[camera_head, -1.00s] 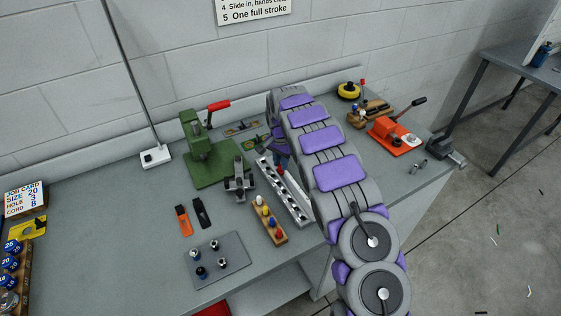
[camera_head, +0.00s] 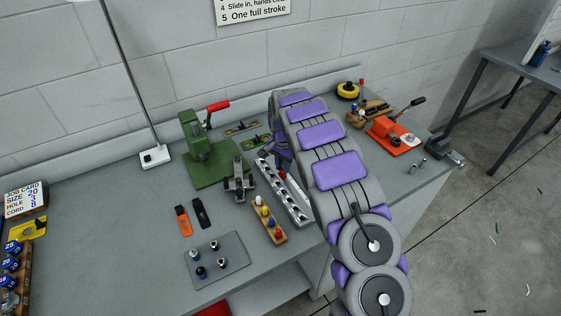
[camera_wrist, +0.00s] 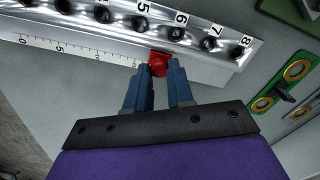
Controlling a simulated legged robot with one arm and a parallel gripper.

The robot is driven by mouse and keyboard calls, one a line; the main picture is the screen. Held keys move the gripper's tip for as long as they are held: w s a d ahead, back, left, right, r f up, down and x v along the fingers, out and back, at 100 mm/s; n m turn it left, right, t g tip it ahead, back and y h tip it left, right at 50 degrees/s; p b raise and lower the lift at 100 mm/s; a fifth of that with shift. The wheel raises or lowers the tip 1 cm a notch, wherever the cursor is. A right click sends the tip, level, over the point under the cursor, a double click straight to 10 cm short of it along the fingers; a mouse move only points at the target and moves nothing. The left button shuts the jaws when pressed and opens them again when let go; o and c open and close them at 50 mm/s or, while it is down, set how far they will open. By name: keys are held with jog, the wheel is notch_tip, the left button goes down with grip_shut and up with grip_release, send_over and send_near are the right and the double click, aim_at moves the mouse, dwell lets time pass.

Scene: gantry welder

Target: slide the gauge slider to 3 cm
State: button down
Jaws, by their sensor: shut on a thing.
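The gauge is a long silvery metal bar (camera_wrist: 105,33) with a row of numbered holes and a printed scale along its near edge. In the head view the bar (camera_head: 297,211) lies slantwise on the bench, partly behind my arm. A small red slider (camera_wrist: 160,57) sits at the bar's scale edge, below the holes numbered 5 and 6. It is well to the right of the scale's 0, near the far end of the marks I can read. My gripper (camera_wrist: 160,71) is shut on the red slider, with a blue finger on each side. The slider's exact reading is hidden.
A green press (camera_head: 201,150) and a grey clamp-like fixture (camera_head: 239,183) stand left of the bar. A wooden block with coloured pegs (camera_head: 269,221) lies close in front. A green plate with ringed holes (camera_wrist: 285,90) is right of my gripper.

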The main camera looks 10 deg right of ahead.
jog(key=p, duration=0.3)
send_over(305, 205)
jog(key=shift+s, duration=0.1)
dwell(0.4)
jog(key=c, duration=1)
grip_release()
notch_tip(305, 205, up, 17)
jog(key=p, duration=0.3)
jog(key=shift+r, duration=0.15)
jog(key=shift+a, duration=0.1)
